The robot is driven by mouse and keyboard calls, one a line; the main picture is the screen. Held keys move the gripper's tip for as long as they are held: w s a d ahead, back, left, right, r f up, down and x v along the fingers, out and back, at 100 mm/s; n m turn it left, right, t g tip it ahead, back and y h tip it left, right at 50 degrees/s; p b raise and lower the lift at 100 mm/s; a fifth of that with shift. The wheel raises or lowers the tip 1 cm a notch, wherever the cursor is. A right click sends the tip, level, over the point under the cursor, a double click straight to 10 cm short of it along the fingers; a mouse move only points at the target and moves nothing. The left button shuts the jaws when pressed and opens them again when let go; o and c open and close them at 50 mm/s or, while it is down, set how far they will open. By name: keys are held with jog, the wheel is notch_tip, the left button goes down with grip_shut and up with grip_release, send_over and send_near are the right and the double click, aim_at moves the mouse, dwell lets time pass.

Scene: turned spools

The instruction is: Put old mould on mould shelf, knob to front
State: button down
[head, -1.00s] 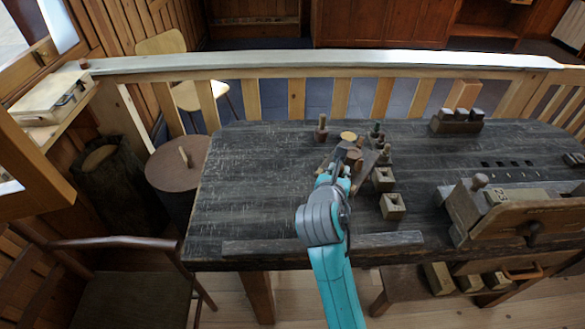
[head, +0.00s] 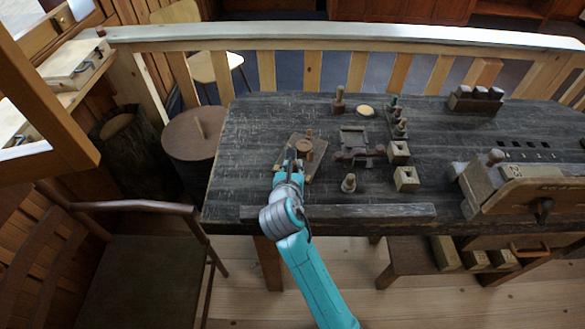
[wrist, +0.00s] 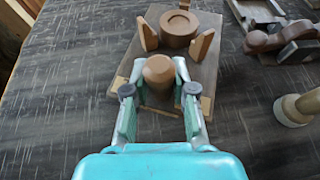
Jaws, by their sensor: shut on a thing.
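My gripper (head: 289,160) is shut on an upright, round-topped brown knob (wrist: 159,72) at the near edge of a flat wooden board, which looks like the old mould (head: 318,148). In the wrist view the board (wrist: 200,78) carries a round brown piece (wrist: 178,28) with a small upright piece on each side. The knob end faces my gripper. The board is over the left part of the dark table; I cannot tell whether it touches the top. I cannot make out for certain which thing is the mould shelf.
On the dark table (head: 245,140), a framed piece (head: 354,137), a knobbed peg (head: 349,183), wooden blocks (head: 406,179) and a spool (head: 338,100) stand to the right. A ledge with a pale box (head: 75,65) is at far left. The table's left end is clear.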

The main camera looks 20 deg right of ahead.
jog(key=shift+f, duration=0.5)
jog(key=shift+f, duration=0.1)
jog(key=c, duration=1)
grip_release()
jog(key=shift+d, duration=0.1)
jog(key=shift+o, duration=0.2)
